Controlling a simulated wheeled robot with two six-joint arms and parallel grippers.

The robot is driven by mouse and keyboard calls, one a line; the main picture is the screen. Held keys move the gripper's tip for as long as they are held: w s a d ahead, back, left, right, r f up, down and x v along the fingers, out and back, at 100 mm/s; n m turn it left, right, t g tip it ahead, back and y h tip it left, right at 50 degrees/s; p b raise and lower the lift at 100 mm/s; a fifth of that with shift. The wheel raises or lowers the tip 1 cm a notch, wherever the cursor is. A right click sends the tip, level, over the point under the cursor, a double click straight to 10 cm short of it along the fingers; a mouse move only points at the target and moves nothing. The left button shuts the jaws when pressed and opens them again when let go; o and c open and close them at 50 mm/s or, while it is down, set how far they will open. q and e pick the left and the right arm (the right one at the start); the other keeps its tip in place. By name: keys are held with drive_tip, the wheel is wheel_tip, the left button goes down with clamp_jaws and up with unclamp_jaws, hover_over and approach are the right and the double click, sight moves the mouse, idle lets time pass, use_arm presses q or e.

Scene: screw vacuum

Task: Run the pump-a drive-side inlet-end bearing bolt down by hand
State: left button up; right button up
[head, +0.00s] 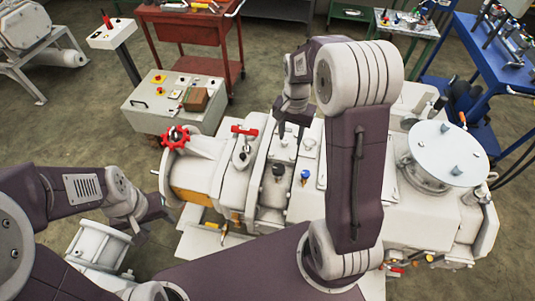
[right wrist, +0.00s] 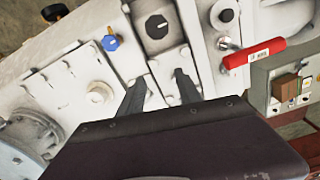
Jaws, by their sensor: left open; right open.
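The pump (head: 330,180) is a large pale machine in the middle of the head view. My right gripper (head: 291,126) reaches down over its upper housing, open, with nothing seen between the fingers. In the right wrist view my right gripper (right wrist: 160,85) shows as two dark, separated fingers close over the pale housing (right wrist: 65,85). Small bolt-like heads lie near the fingertips; I cannot tell which is the inlet-end bearing bolt, or whether a finger touches one. My left gripper (head: 152,212) is open and empty, left of the pump beside a pale flanged pipe part.
A red lever valve (head: 243,130) and red handwheel (head: 175,137) stand up on the pump's left part. A black knob (right wrist: 155,26) and blue cap (right wrist: 110,43) are near my right fingers. A control box (head: 172,102) and red cart (head: 188,32) stand behind.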

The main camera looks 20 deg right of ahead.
sight(293, 157)
drive_tip(key=f, duration=0.3)
drive_tip(key=d+f, duration=0.1)
drive_tip(key=f, duration=0.6)
drive_tip(key=shift+s+d, duration=0.3)
drive_tip(key=shift+s, duration=0.05)
drive_tip(key=shift+a, duration=0.1)
clamp_jaws()
